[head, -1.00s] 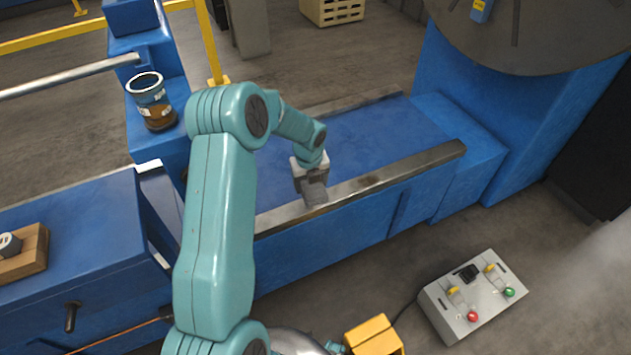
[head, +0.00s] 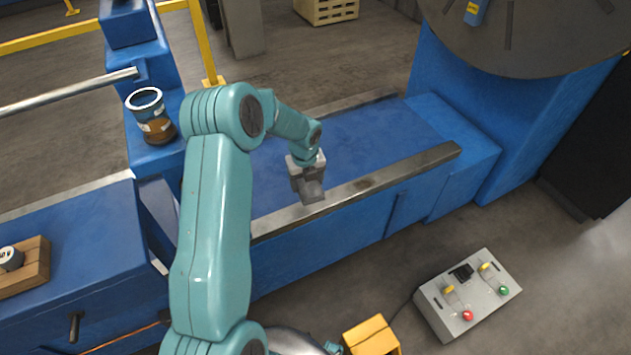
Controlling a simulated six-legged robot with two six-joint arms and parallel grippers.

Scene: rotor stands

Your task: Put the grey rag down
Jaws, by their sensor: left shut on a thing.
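My left gripper (head: 311,190) shows in the head view at the near metal rail (head: 375,186) of the blue machine bed (head: 352,145). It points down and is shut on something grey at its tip. This looks like the grey rag (head: 313,195), small and hard to tell from the grey fingers. Its lower edge overlaps the rail in the picture; I cannot tell whether it touches the rail. My right gripper is not in view.
A wooden block (head: 27,272) with a grey part lies at the far left. A grey control box (head: 468,297) with coloured buttons sits on the floor at lower right. The blue bed is clear.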

